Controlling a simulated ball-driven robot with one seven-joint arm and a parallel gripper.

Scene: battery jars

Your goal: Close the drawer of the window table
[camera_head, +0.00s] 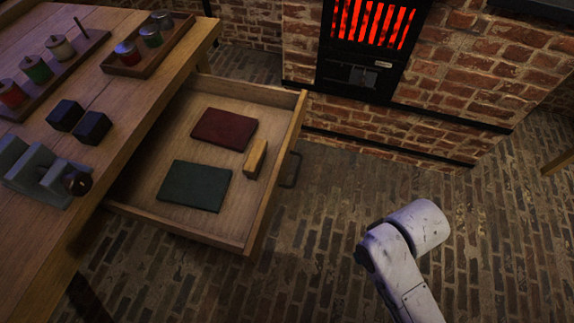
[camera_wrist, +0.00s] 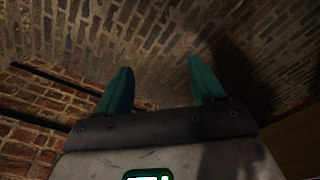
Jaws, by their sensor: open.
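The drawer (camera_head: 274,91) of the wooden table (camera_head: 100,58) is pulled well out in the head view. Its front panel faces right, with a dark handle (camera_head: 291,170) on the outside. Inside lie a dark red book (camera_head: 224,129), a dark green book (camera_head: 194,186) and a small wooden block (camera_head: 255,158). My gripper (camera_wrist: 160,85) shows in the wrist view, its two teal fingers apart with nothing between them. Brick floor and wall lie beyond them. The head view shows my pale arm to the right of the drawer, apart from it; the fingers are not visible there.
The tabletop holds racks of jars (camera_head: 36,69) (camera_head: 150,35), two black cubes (camera_head: 92,127) and a grey clamp-like tool (camera_head: 40,170). A brick stove with a glowing grate (camera_head: 372,22) stands behind the drawer. Brick floor (camera_head: 330,225) between drawer and arm is clear.

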